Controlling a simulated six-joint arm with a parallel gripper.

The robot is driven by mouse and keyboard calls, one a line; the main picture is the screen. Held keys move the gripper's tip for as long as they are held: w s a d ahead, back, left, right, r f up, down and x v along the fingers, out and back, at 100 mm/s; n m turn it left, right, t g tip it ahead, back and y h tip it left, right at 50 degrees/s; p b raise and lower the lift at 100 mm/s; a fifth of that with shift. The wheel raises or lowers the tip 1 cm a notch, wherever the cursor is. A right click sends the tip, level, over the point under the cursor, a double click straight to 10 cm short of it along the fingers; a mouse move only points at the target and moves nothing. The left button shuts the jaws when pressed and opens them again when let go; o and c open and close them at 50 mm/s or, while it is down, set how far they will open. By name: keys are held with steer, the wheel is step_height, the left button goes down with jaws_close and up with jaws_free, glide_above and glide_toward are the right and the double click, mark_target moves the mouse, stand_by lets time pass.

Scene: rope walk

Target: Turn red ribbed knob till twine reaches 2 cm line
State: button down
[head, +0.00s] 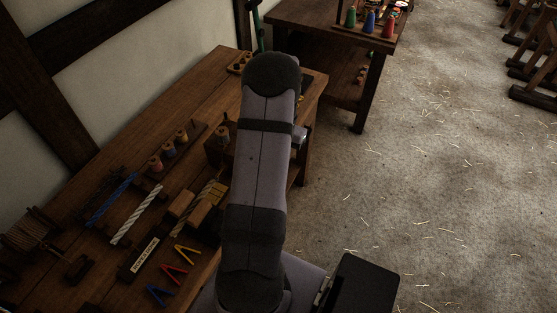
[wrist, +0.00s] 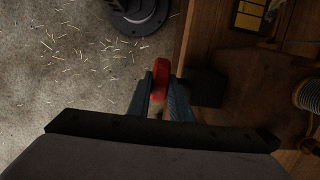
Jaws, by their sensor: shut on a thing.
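In the wrist view, the red knob (wrist: 161,74) is at the middle, just left of the wooden bench edge. My gripper (wrist: 160,88) has one blue-grey finger on each side of the knob and is shut on it. The fingers cover part of the knob, and its ribs are too small to make out. A dark block (wrist: 206,88) is right of the knob. A yellow card with dark markings (wrist: 249,16) lies at the top right. I cannot make out the twine's end or the 2 cm line. In the head view, my arm hides the gripper and knob.
The workbench (head: 205,75) carries a rail of spools (head: 169,148), a white rope piece (head: 137,214) and coloured clips (head: 174,274). A wound spool (wrist: 308,95) is at the wrist view's right edge. Another table (head: 308,14) stands behind. The straw-strewn floor (head: 430,170) at right is open.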

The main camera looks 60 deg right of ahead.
steer(key=shift+d+f+y, duration=0.1)
steer(key=shift+d+y, duration=0.15)
steer(key=shift+y, duration=0.85)
steer(key=c, duration=1.6)
jaws_free()
steer(key=shift+b+v, duration=0.35)
steer(key=shift+v, duration=0.4)
steer(key=shift+b+v, duration=1)
steer(key=shift+v, duration=1.95)
